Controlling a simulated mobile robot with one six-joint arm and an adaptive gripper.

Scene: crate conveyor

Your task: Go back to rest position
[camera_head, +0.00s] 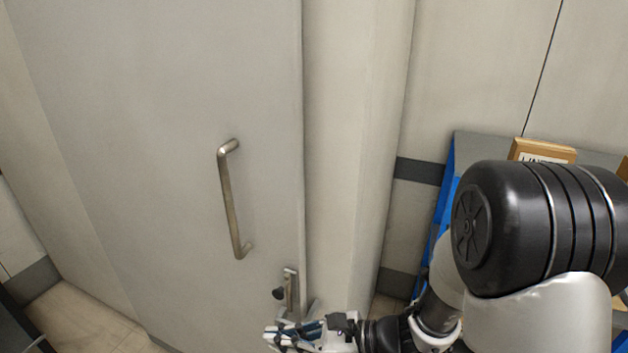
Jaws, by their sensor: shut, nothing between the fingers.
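My gripper (281,337) is at the bottom centre of the head view, pointing left. It is shut and I see nothing held in it. It shows just below a small metal latch with a dark knob (287,292) on the edge of a grey door (150,150); I cannot tell whether they touch. A metal bar handle (229,200) is on the door, above and left of the gripper. My arm comes in from the lower right and hides part of what is behind it.
A pale door frame (345,150) stands right of the door. Behind my arm at the right are a blue-sided shelf or cart (447,195) and a cardboard box (541,151) with a label. A dark object (22,325) is at the lower left. Tiled floor (85,315) shows there.

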